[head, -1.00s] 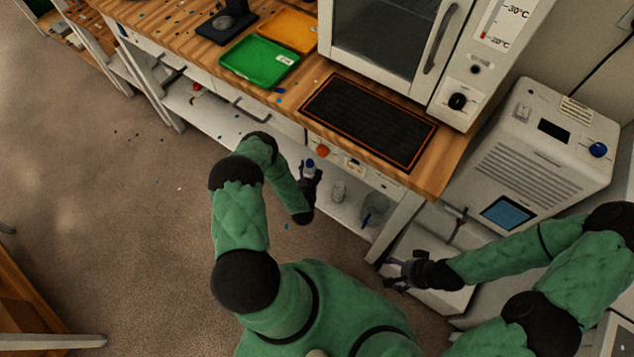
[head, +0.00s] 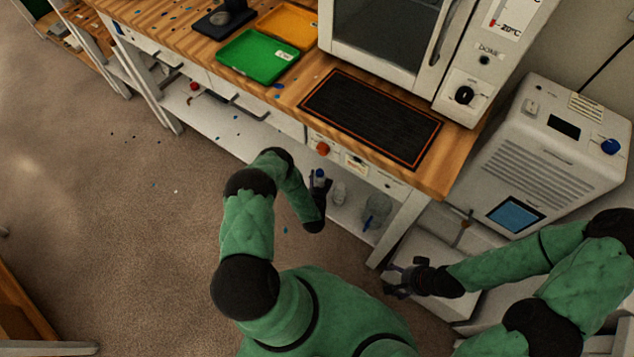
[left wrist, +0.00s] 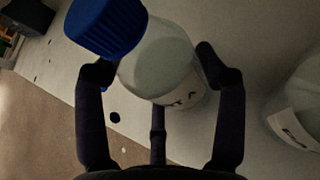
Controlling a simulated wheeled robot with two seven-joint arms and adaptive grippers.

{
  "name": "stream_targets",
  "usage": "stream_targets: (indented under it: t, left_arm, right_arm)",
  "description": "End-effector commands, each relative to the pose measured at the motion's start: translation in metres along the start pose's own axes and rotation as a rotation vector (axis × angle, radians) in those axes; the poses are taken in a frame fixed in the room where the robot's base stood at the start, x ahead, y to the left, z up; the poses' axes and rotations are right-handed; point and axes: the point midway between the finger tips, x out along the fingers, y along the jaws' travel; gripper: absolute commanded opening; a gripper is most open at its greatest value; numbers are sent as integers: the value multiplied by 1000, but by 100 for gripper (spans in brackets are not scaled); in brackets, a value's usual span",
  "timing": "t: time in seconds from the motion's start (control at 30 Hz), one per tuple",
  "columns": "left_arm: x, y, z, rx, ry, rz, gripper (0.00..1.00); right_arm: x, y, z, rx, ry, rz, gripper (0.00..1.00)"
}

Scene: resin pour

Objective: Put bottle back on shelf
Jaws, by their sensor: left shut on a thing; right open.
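A clear bottle with a blue cap and a pale label (left wrist: 165,65) is between the dark fingers of my left gripper (left wrist: 155,75) in the left wrist view. In the head view its blue cap (head: 320,174) shows at my left gripper (head: 318,186), which is shut on it. The bottle is over the pale lower shelf (head: 262,140) under the workbench; I cannot tell whether its base touches the shelf. My right gripper (head: 400,279) is open and empty at the right, near a white box.
A clear container (head: 339,192) and a larger clear vessel (head: 377,209) stand on the shelf just right of the held bottle. The wooden worktop (head: 290,98) overhangs the shelf. A table leg (head: 400,232) bounds its right end.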

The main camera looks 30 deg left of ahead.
Motion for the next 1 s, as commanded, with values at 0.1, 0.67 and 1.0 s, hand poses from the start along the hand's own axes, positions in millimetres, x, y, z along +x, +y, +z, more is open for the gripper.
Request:
stream_targets:
  t: [0.1,0.67,1.0]
  left_arm:
    - [1,0,-2,0,0,0,32]
    - [0,0,0,0,0,0,94]
    - [-58,0,3,0,4,-1,94]
  right_arm:
    - [0,0,0,0,0,0,75]
    - [0,0,0,0,0,0,75]
    - [-25,-9,1,0,0,0,75]
